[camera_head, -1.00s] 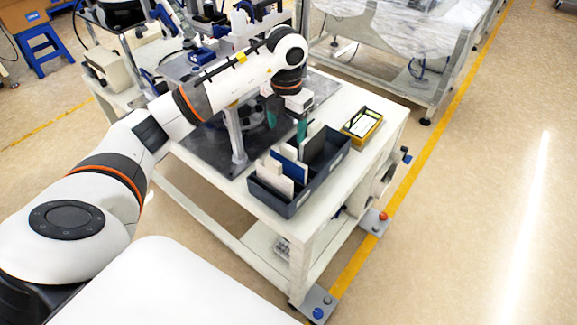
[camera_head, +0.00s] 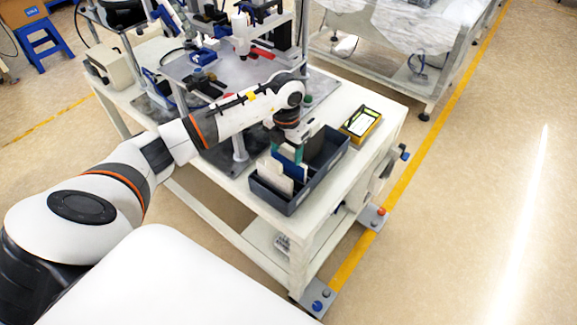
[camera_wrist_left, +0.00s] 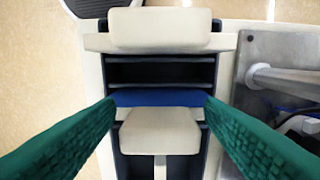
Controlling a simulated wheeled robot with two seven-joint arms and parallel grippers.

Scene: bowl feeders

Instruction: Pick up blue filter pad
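The blue filter pad (camera_wrist_left: 160,98) stands in a slot of the dark bin (camera_head: 322,177), between white pads. In the head view the blue pad (camera_head: 287,152) is partly hidden by my left gripper (camera_head: 288,150). In the left wrist view my left gripper (camera_wrist_left: 158,110) has its two green textured fingers apart, one at each side of the blue pad's top edge. Whether the fingers touch the pad cannot be told. A white pad (camera_wrist_left: 160,132) stands just in front of it in that view. My right gripper is not in view.
The bin stands at the front corner of a white table (camera_head: 375,150). A yellow-edged box (camera_head: 361,122) lies behind it to the right. A metal fixture plate with posts (camera_head: 237,142) stands to the left. Another white pad (camera_wrist_left: 165,28) shows at the top of the wrist view.

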